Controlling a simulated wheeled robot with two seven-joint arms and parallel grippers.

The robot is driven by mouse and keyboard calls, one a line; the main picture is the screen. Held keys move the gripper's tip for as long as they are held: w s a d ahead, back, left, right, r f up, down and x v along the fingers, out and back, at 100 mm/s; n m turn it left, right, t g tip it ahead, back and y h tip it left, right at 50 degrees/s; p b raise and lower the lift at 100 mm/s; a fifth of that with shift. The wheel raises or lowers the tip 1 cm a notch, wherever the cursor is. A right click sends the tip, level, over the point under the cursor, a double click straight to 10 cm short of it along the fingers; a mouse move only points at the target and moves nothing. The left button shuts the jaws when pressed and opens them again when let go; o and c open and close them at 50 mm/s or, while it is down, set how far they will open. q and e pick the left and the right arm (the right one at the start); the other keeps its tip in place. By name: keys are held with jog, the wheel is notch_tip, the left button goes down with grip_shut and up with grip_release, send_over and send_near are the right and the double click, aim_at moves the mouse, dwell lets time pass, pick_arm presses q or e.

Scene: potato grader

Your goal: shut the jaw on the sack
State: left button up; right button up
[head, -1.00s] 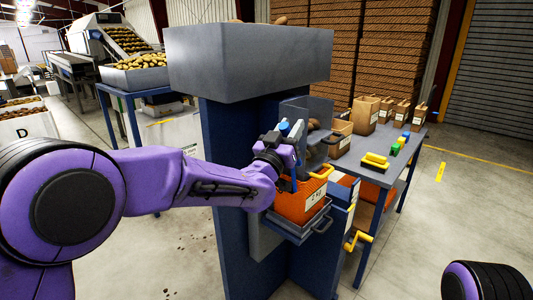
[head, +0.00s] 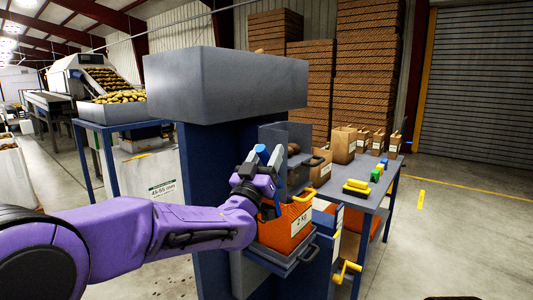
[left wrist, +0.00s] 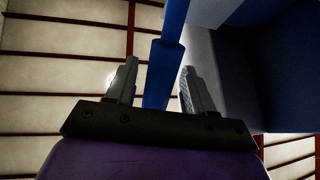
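An orange sack (head: 280,234) with a white "2 kg" label stands on a small grey shelf (head: 268,258) with a dark handle, under the grader's spout. My left gripper (head: 262,160) is above and left of the sack, by a blue lever. In the left wrist view, that blue lever (left wrist: 163,72) passes between the two spread fingers of my left gripper (left wrist: 158,85). I see a gap beside the left finger; contact on the right finger is unclear. My right gripper is out of view.
A grey hopper (head: 225,85) on a blue column stands over the sack. A yellow crank (head: 346,272) sticks out below right. A blue table (head: 345,175) on the right holds paper bags and coloured blocks. Floor on the right is clear.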

pick_arm(q)
jog(key=shift+s+r, duration=0.1)
jog(key=shift+r, duration=0.05)
jog(key=shift+s, duration=0.1)
jog(key=b+v, duration=0.3)
jog(key=v, duration=0.7)
jog(key=shift+a+b, duration=0.15)
jog(key=shift+b, duration=0.2)
jog(key=shift+s, duration=0.1)
